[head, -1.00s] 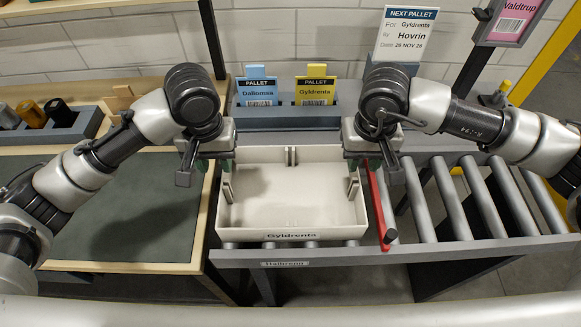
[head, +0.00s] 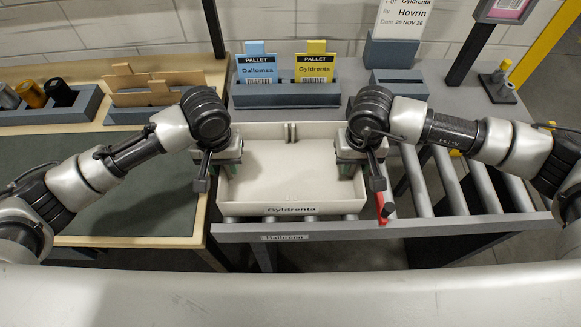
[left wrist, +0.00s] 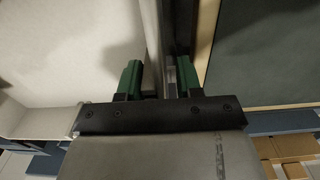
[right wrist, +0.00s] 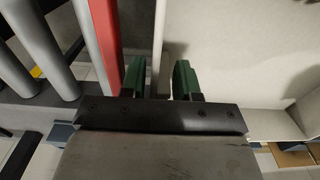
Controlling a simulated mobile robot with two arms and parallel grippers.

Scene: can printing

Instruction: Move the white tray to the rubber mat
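The white tray (head: 292,172), labelled Gyldrenta on its front, sits on the roller conveyor in the head view. The rubber mat (head: 100,190) is the dark green sheet on the wooden-edged table to the left. My left gripper (head: 226,168) is at the tray's left wall; in the left wrist view its green fingers (left wrist: 158,78) stand open on either side of the wall. My right gripper (head: 350,170) is at the right wall; in the right wrist view its fingers (right wrist: 158,78) also stand open, with the wall between them. The tray's inside floor looks empty.
A red bar (head: 383,208) lies just right of the tray, with bare rollers (head: 440,180) beyond. Pallet cards stand in a grey holder (head: 286,95) behind the tray. Cardboard pieces (head: 155,88) and a rack of dark and orange cylinders (head: 50,105) stand behind the mat, whose surface is clear.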

